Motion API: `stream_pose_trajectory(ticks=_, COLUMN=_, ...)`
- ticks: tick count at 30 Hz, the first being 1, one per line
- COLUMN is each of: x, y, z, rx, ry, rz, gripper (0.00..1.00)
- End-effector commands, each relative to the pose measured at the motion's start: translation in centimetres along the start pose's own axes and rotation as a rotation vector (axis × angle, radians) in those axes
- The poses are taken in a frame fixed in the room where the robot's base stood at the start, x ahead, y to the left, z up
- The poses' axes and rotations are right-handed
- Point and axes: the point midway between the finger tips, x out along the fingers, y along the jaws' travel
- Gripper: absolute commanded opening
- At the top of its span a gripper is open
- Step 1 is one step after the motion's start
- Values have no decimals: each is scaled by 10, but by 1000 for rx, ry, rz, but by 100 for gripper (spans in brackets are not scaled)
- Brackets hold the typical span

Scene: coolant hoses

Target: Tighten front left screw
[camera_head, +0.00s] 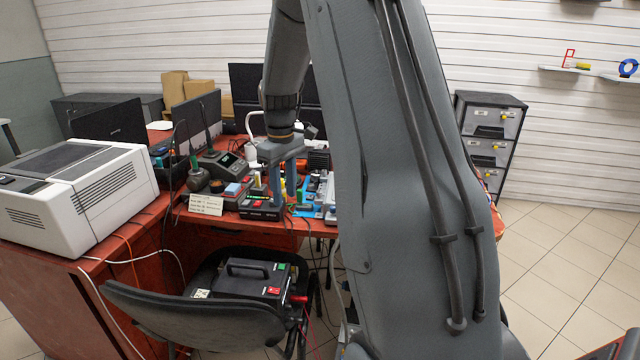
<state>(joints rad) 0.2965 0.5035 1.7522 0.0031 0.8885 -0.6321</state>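My gripper (283,198) points down over the cluttered red desk (262,228), among small tools and devices. Its two grey fingers show, but I cannot tell whether they are apart or shut on something slim. A small black device with a red mark (259,209) sits right below and left of the fingertips. A blue mat or board (299,211) lies just to their right, partly hidden by my arm. The front left screw cannot be made out at this size. My large grey arm covers the middle of the view and hides the desk's right part.
A white printer-like machine (75,195) stands on the left desk. A black chair (190,315) in front carries a black box with a handle (250,278) and thin cables. Soldering stations and monitors (196,115) stand behind. Drawers (490,140) are at right; tiled floor (570,260) is clear there.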

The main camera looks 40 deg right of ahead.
Motion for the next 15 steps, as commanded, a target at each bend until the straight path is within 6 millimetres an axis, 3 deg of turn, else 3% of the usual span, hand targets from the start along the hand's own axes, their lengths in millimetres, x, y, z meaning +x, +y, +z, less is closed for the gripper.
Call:
stream_pose_trajectory(ticks=1, x=0, y=36, z=-8, rx=-26, ry=0, rz=0, gripper=34)
stream_pose_trajectory(ticks=6, x=0, y=122, z=-20, rx=-140, ry=-1, rz=0, gripper=34)
stream_pose_trajectory(ticks=10, x=2, y=163, z=-20, rx=-200, ry=-1, rz=2, gripper=34)
stream_pose_trajectory(ticks=15, x=6, y=184, z=-19, rx=-235, ry=-1, rz=2, gripper=34)
